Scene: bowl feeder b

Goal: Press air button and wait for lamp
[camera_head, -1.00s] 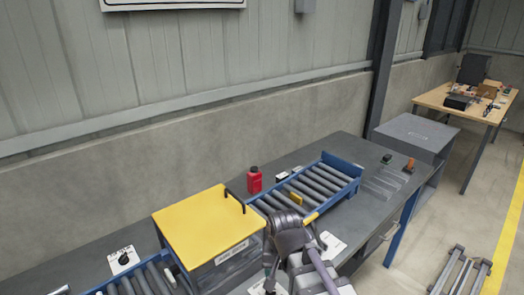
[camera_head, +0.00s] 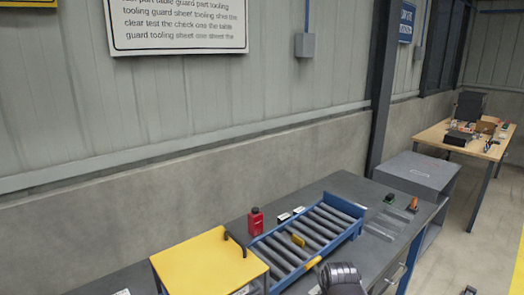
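I cannot tell for sure which thing is the air button or the lamp. A small dark block with a green top (camera_head: 389,198) sits at the right end of the grey bench. An orange upright piece (camera_head: 413,204) stands just right of it. Two small black-and-white items (camera_head: 291,214) lie behind the roller conveyor, too small to make out. No lit lamp shows clearly. A dark rounded part of my arm shows at the bottom edge, in front of the bench.
A yellow-topped box (camera_head: 205,262) with a black handle stands at the bench front left. Right of it are a red bottle (camera_head: 255,221) and a blue-framed roller conveyor (camera_head: 310,232) with a yellow part (camera_head: 297,240). A grey cabinet (camera_head: 418,172) and wooden table (camera_head: 440,132) stand beyond.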

